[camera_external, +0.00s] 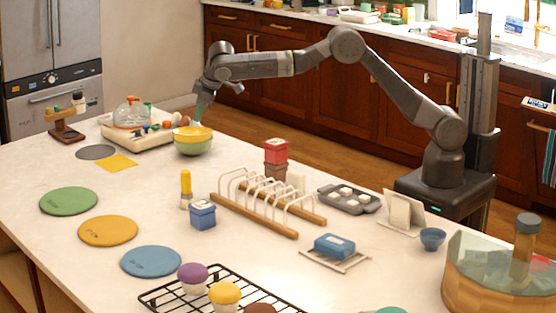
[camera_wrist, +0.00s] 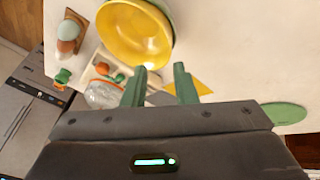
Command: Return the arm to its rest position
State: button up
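My gripper (camera_external: 201,108) is at the end of my outstretched arm, over the far left part of the counter. It is just above the yellow bowl (camera_external: 193,134), which sits on or in a green bowl (camera_external: 193,149). In the wrist view, the two green fingers of my gripper (camera_wrist: 158,84) are spread apart with nothing between them. The yellow bowl (camera_wrist: 130,35) lies beyond the fingertips there, with a green rim showing at its right. I cannot tell if a fingertip touches the bowl.
A white tray (camera_external: 152,141) with a clear dome stands left of the bowls. A toast-style wooden rack (camera_external: 250,217), red canister (camera_external: 275,151) and grey muffin tin (camera_external: 348,199) stand between the bowls and my base. Coloured discs (camera_external: 108,231) lie at front left.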

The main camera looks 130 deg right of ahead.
aim_at(194, 137)
jog(key=shift+p+x, duration=0.45)
jog(key=shift+x, duration=2.7)
jog(key=shift+o, duration=0.9)
jog(key=shift+a, duration=0.1)
